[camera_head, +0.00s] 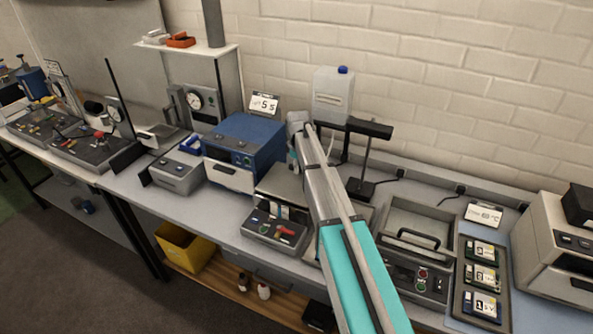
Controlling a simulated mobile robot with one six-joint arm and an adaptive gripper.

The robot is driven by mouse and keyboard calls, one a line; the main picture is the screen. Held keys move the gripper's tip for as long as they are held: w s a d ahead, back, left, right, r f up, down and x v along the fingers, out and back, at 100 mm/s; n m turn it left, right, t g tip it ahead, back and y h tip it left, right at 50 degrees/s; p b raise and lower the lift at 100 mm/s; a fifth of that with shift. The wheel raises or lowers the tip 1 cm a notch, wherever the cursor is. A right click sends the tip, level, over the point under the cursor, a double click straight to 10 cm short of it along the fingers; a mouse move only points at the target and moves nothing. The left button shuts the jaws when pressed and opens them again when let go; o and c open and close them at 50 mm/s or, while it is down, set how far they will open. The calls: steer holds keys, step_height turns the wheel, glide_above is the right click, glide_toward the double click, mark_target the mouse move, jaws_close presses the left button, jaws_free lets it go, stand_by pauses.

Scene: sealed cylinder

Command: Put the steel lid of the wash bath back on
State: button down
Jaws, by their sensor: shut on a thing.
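The likely wash bath (392,208) is a steel-rimmed unit right of my arm, with a black handle (420,236) across its top and red and green buttons on its front. I cannot tell whether that handle belongs to a lid or to something inside. A flat steel plate (279,184) shows left of my arm, above a grey unit with a red lever; I cannot tell whether it is a loose lid or that unit's top. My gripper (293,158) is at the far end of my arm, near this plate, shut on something. Its fingers and what it holds are mostly hidden.
A blue box-shaped device (243,150) stands left of my gripper. A black stand (363,160) and a white canister (332,95) are behind my arm by the wall. A dark rack (481,280) with labelled items lies right of the bath. The bench is crowded.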

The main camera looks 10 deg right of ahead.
steer(key=shift+f+b, duration=0.45)
steer(key=c, duration=0.6)
jaws_free()
steer(key=shift+c, duration=0.2)
steer(key=shift+r, duration=0.15)
step_height(320, 180, up, 13)
steer(key=p, duration=1.3)
steer(key=s+m, duration=1)
steer(key=s, duration=1.9)
steer(key=shift+s+a+m, duration=0.2)
steer(key=shift+a+m, duration=0.05)
steer(key=shift+m, duration=0.15)
